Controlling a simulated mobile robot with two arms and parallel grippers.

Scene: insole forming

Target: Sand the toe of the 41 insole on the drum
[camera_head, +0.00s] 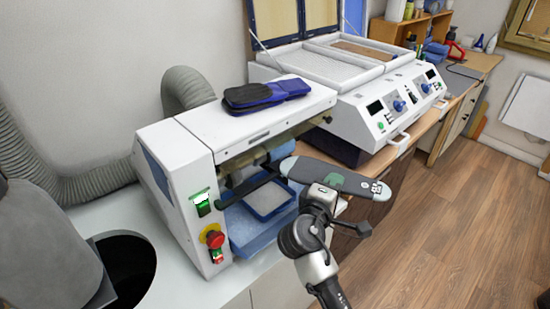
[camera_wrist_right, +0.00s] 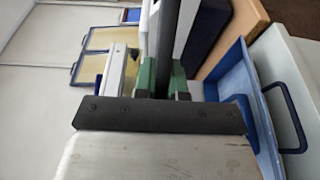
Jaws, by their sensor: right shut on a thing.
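The insole (camera_head: 345,181) is long and grey, with a green patch near its middle, a marked label at its right end and a blue edge at its left end. My right gripper (camera_head: 325,188) is shut on its middle, at the near side. In the right wrist view the gripper's green pads (camera_wrist_right: 163,80) clamp the insole's dark edge (camera_wrist_right: 165,45). The left end is close to the opening of the white sanding machine (camera_head: 180,165); I cannot tell whether it touches the blue roller (camera_head: 280,150). My left gripper is out of view.
A blue tray (camera_head: 291,207) with pale contents sits in the machine's front. Blue and black insoles (camera_head: 265,93) lie on its top. Green and red controls (camera_head: 213,239) are on its front. A white heating unit (camera_head: 340,75) stands behind. Open wooden floor (camera_head: 460,210) lies at right.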

